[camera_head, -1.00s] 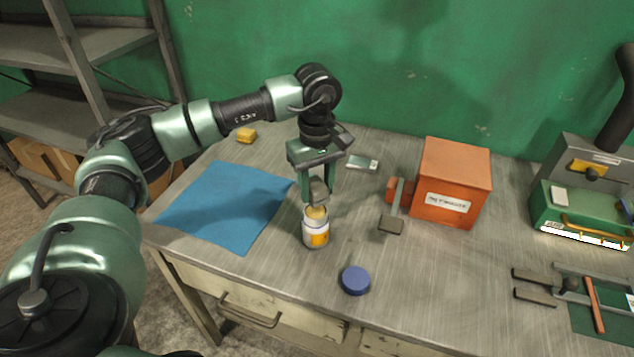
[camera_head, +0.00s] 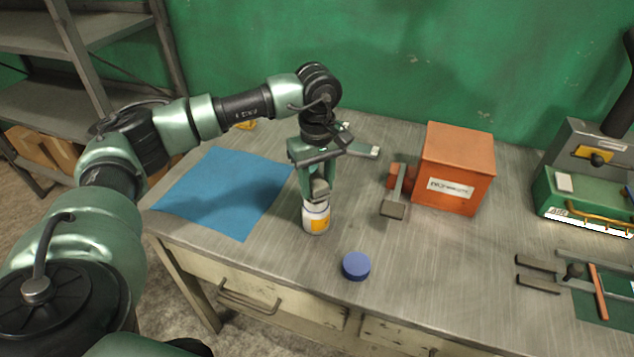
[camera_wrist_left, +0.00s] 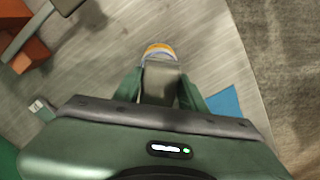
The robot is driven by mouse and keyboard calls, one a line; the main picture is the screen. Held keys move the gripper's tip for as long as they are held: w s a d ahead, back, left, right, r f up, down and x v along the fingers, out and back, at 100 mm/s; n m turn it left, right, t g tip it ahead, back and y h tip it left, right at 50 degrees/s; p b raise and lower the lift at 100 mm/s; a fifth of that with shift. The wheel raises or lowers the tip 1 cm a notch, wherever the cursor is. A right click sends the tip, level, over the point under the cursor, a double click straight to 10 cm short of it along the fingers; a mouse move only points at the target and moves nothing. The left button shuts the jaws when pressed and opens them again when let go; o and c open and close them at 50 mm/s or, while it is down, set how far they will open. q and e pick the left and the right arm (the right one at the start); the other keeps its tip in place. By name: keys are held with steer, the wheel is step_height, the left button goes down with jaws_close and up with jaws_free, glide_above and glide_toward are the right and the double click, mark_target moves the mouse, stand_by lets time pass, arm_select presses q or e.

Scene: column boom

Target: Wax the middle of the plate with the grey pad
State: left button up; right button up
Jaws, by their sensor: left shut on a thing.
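My left gripper (camera_head: 318,186) is shut on the grey pad (camera_head: 320,190), pointing down over an open white jar (camera_head: 316,219) with a yellow label. The pad's lower end is at the jar's mouth; how far inside it reaches is hidden. The wrist view shows the pad (camera_wrist_left: 160,82) between the fingers, with the jar's yellow and white edge (camera_wrist_left: 158,49) beyond it. A dark green flat piece (camera_head: 606,308) lies at the right edge, partly cut off, beneath a reddish bar; I cannot tell whether it is the plate. My right gripper is out of view.
A blue lid (camera_head: 356,266) lies right of the jar. A blue cloth (camera_head: 225,190) covers the bench's left. An orange box (camera_head: 455,168) and a grey-headed tool (camera_head: 394,208) stand right of the gripper. Grey clamp bars (camera_head: 538,284) and a green machine (camera_head: 585,205) are farther right.

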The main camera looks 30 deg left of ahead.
mark_target(317, 182)
arm_select(q)
steer(key=shift+f+b, duration=0.35)
steer(key=shift+f, duration=0.1)
stand_by(0.4)
stand_by(0.4)
stand_by(0.9)
steer(key=shift+r+p, duration=1.95)
steer(key=shift+r, duration=1.6)
steer(key=s+d+f+m, duration=0.2)
steer(key=s+d+m, duration=1)
steer(key=s+d, duration=0.1)
steer(key=shift+s, duration=0.8)
